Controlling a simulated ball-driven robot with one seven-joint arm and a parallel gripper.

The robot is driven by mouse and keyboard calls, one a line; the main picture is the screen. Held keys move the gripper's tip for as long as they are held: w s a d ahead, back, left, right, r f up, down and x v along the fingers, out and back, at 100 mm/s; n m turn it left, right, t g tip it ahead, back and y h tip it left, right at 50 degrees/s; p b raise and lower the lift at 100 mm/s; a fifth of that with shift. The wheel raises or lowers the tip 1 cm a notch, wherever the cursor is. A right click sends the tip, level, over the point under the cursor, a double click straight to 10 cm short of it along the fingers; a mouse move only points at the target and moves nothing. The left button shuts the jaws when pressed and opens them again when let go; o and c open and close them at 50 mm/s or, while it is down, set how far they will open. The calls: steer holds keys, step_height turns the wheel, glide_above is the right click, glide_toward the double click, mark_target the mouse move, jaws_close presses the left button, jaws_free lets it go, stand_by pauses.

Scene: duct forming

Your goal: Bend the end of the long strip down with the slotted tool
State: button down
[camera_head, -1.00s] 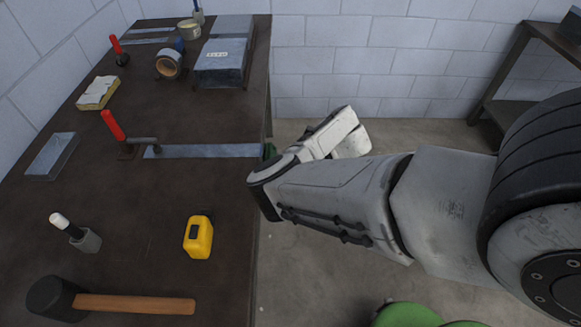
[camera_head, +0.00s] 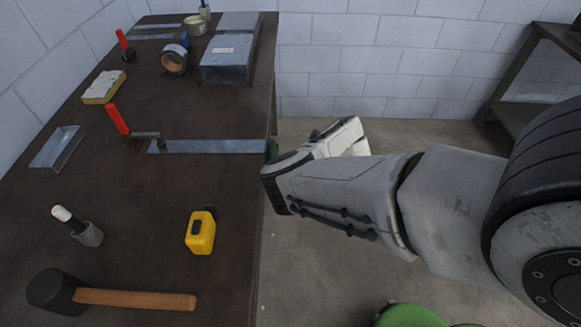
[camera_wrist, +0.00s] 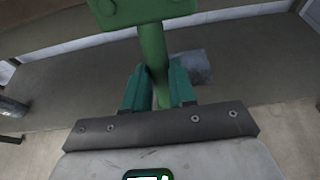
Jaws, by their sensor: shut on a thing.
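The long strip (camera_head: 210,146) is a flat grey metal band lying across the table, its right end at the table's right edge. A clamp with a red handle (camera_head: 118,120) sits at its left end. In the wrist view, my gripper (camera_wrist: 158,88) has its teal fingers shut on the green handle of the slotted tool (camera_wrist: 152,45). The tool's wide green head (camera_wrist: 135,10) is cut off at the top, so its slot is not seen.
Open floor lies right of the table.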

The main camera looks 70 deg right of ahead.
steer(key=shift+w+a+r, duration=0.15)
steer(key=shift+w, duration=0.35)
steer(key=shift+w, duration=0.1)
steer(key=shift+w+a+t+y, duration=0.25)
steer(key=shift+w+t+y, duration=0.15)
steer(key=shift+w+t, duration=0.25)
